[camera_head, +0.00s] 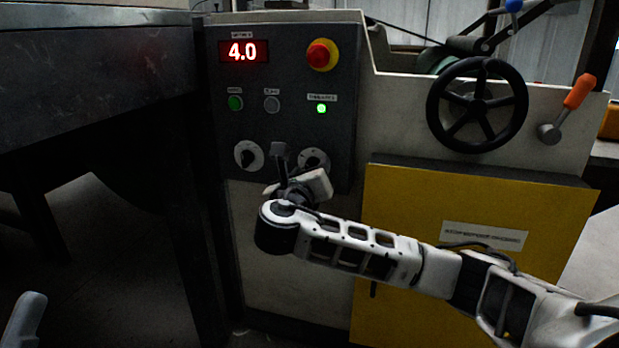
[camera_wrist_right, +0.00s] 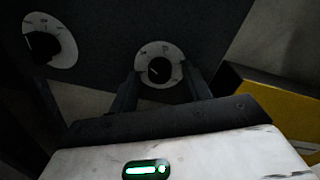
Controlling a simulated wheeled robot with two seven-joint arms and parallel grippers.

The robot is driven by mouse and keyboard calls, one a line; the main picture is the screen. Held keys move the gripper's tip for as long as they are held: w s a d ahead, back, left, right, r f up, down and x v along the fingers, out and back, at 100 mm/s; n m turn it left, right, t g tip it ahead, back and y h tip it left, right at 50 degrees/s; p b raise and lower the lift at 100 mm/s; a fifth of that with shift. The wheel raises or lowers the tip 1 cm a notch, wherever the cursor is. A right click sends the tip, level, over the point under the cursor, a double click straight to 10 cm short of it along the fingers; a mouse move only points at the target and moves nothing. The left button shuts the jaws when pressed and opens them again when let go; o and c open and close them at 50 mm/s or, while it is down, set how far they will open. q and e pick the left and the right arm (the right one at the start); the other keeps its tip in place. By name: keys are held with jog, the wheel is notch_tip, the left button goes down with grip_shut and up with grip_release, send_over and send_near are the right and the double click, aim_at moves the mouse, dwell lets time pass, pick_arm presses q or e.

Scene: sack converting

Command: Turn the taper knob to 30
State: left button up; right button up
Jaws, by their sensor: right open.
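Two round knobs with black centres and white dials sit low on the dark control panel (camera_head: 285,95). The left knob (camera_head: 249,156) is fully visible. The right knob (camera_head: 314,158) is partly hidden behind my right gripper (camera_head: 298,168). I cannot read a label saying which is the taper knob. In the right wrist view, the right knob (camera_wrist_right: 158,68) shows between the two dark fingers, which are open and apart from its black centre. The left knob (camera_wrist_right: 45,42) shows at the upper left there. My left gripper is not in view.
The red display (camera_head: 243,51) reads 4.0. A red emergency button (camera_head: 322,55), green and grey buttons, and a lit green lamp (camera_head: 321,109) sit above the knobs. A black handwheel (camera_head: 477,105), orange lever (camera_head: 579,91) and yellow door (camera_head: 400,215) are right. A dark table (camera_head: 90,75) is left.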

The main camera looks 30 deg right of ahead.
jog(key=c, duration=1)
